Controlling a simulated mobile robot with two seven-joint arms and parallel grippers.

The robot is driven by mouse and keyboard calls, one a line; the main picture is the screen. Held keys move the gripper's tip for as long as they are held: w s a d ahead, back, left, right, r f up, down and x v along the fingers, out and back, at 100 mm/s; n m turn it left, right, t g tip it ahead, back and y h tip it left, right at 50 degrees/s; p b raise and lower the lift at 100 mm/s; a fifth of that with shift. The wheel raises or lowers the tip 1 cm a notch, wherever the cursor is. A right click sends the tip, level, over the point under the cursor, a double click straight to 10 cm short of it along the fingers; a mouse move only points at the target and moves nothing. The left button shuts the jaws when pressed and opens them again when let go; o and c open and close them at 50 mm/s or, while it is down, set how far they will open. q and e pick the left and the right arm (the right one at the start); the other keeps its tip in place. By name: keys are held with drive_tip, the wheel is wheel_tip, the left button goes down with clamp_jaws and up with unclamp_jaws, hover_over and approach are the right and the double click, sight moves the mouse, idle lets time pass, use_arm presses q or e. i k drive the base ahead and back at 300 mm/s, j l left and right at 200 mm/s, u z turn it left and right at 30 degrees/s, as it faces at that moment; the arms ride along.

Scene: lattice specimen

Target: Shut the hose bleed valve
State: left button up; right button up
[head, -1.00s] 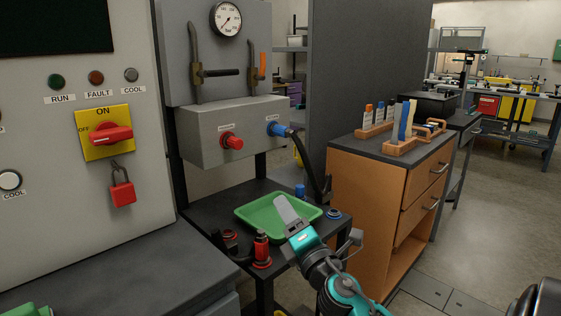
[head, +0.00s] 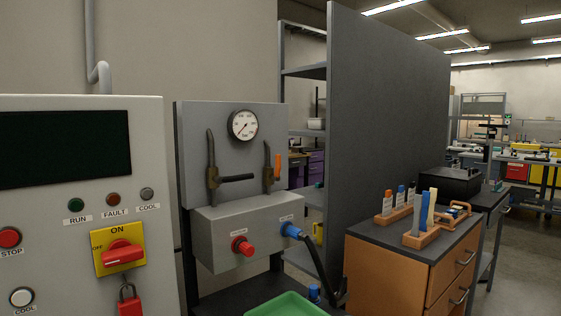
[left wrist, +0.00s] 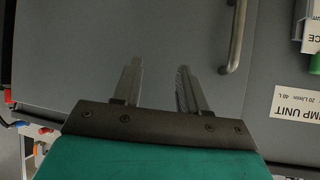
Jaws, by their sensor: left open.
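Two valves sit on a grey back panel (head: 188,137) in the head view. The left valve (head: 213,177) has a black handle that sticks out level to the right. The right valve (head: 268,177) has an orange handle (head: 278,164) that stands upright. I cannot read which one is the hose bleed valve. A round pressure gauge (head: 243,125) is above and between them. My left gripper (left wrist: 158,68) shows only in the left wrist view, open and empty, in front of a grey cabinet door (left wrist: 80,50). My right gripper is out of view.
A grey box (head: 222,222) below the valves carries a red coupling (head: 242,246) and a blue coupling (head: 291,231) with a black hose (head: 317,268). A green tray (head: 287,304) lies below. A control cabinet (head: 50,213) stands left, an orange drawer unit (head: 388,275) right.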

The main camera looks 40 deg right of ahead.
sight(275, 176)
drive_tip(key=l+u, duration=0.1)
drive_tip(key=l, duration=0.35)
drive_tip(key=l+u, duration=0.1)
drive_tip(key=l, duration=0.4)
drive_tip(key=k+l+u, duration=0.15)
drive_tip(key=l, duration=0.3)
drive_tip(key=l+u, duration=0.1)
drive_tip(key=l, duration=0.35)
drive_tip(key=k+l+u, duration=0.1)
drive_tip(key=l, duration=0.35)
drive_tip(key=k+l+u, duration=0.1)
drive_tip(key=l, duration=0.35)
